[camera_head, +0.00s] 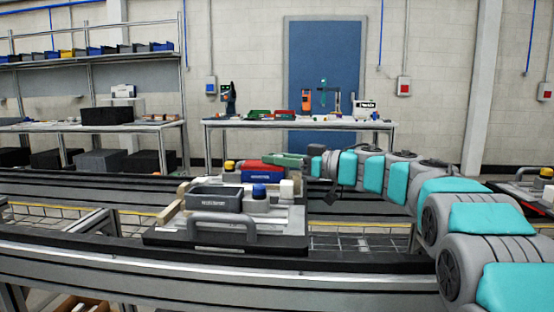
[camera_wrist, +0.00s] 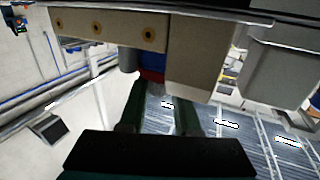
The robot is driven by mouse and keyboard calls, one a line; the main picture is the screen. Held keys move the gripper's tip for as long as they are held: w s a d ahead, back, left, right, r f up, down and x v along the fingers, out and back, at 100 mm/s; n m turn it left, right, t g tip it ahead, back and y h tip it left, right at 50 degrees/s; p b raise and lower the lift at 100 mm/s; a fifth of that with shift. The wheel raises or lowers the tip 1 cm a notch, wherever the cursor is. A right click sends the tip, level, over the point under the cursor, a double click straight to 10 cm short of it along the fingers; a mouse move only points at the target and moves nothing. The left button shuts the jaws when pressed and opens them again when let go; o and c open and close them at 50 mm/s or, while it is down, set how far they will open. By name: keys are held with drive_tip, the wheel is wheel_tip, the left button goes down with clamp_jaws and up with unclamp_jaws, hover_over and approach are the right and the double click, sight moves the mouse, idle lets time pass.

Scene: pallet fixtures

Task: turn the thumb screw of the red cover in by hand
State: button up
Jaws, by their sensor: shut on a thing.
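The red cover (camera_head: 262,166) is on the far side of the nearest pallet, behind its grey bin, with a blue face below it. In the wrist view a strip of red cover (camera_wrist: 152,75) and blue shows between my fingers, past a pale block. My gripper (camera_head: 284,160) reaches in from the right, just above the red cover. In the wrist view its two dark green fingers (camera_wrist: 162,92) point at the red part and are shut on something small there. The thumb screw is not clearly visible; fingers and pale block hide the grip.
The nearest pallet (camera_head: 225,241) carries a grey bin (camera_head: 214,197), a grey handle (camera_head: 222,220), a blue-capped part (camera_head: 259,193) and a white-capped part (camera_head: 286,189). In the wrist view a pale block (camera_wrist: 197,65) and a beige drilled bar (camera_wrist: 108,27) stand close to the fingers.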

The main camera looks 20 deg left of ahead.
clamp_jaws()
drive_tip(key=shift+r+t, duration=0.1)
drive_tip(key=shift+t, duration=0.2)
drive_tip(key=shift+s+m+t+h, duration=0.1)
drive_tip(key=shift+m+t+h, duration=0.2)
drive_tip(key=shift+m+t, duration=0.7)
drive_tip(key=m+t+h, duration=0.1)
drive_tip(key=t, duration=0.1)
drive_tip(key=shift+a+m+t, duration=0.1)
drive_tip(key=shift+m+t, duration=0.2)
drive_tip(key=shift+m, duration=0.1)
drive_tip(key=shift+m+t+h, duration=0.4)
drive_tip(key=shift+m+t, duration=0.1)
drive_tip(key=shift+t, duration=0.2)
